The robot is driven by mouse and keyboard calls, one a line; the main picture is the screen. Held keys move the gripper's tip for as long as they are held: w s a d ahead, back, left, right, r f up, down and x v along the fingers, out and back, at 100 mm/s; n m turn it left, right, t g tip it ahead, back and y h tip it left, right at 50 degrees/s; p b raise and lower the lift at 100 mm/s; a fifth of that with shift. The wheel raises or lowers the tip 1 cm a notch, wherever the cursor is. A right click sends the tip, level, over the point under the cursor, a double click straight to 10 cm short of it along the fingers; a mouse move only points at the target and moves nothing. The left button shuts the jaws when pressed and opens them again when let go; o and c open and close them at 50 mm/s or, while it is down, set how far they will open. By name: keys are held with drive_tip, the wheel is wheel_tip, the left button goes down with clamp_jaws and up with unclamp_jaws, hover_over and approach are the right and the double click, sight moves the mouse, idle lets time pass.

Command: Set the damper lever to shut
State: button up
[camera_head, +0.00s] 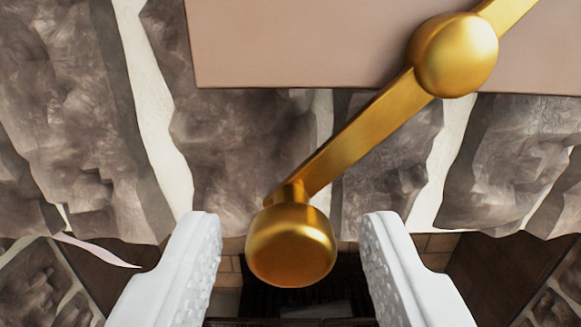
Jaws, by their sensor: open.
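The damper lever (362,133) is a flat brass bar that slants from lower left to upper right. A round brass hub (453,55) sits on its upper part, and the bar runs on past it out of the top right of view. A brass knob (291,245) is at its lower left end. My gripper (292,240) is open, with one white finger left of the knob and one right of it. Gaps show on both sides, so neither finger appears to touch it. No shut or open marking is visible.
A flat pinkish-beige plate (300,45) lies behind the hub. Rough grey-brown stone with pale mortar (240,150) fills the wall around it. Below is a dark fireplace opening (340,285) with brick inside. A thin pale curved strip (100,250) shows at lower left.

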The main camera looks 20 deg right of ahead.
drive_tip(key=shift+x, duration=0.95)
